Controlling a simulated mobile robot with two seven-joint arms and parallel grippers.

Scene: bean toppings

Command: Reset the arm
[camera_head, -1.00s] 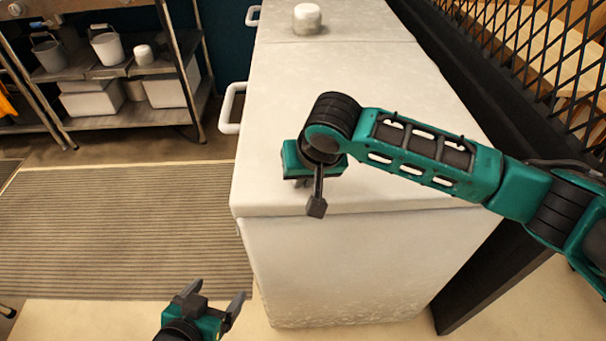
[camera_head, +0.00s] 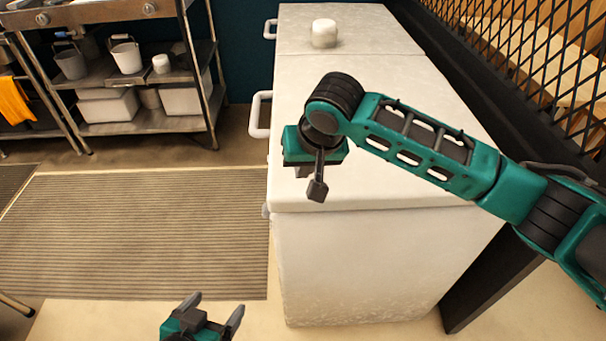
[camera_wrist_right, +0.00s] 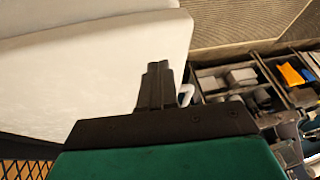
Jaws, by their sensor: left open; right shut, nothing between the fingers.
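My right arm reaches in from the right in the head view, with its gripper (camera_head: 304,168) over the near left part of the white chest freezer top (camera_head: 390,120). The arm hides part of that top. In the right wrist view the two dark fingers of this gripper (camera_wrist_right: 157,72) are together with nothing between them. My left gripper (camera_head: 214,306) is at the bottom edge of the head view, left of the freezer's front. Its fingers are spread apart and empty. Most of the left arm is out of view.
A white lidded jar (camera_head: 324,33) stands far back on the freezer. A white handle (camera_head: 260,115) sticks out from its left side. A metal shelf (camera_head: 150,118) with buckets stands at the back left. A black lattice (camera_head: 520,50) borders the right. The ribbed floor mat (camera_head: 140,235) is clear.

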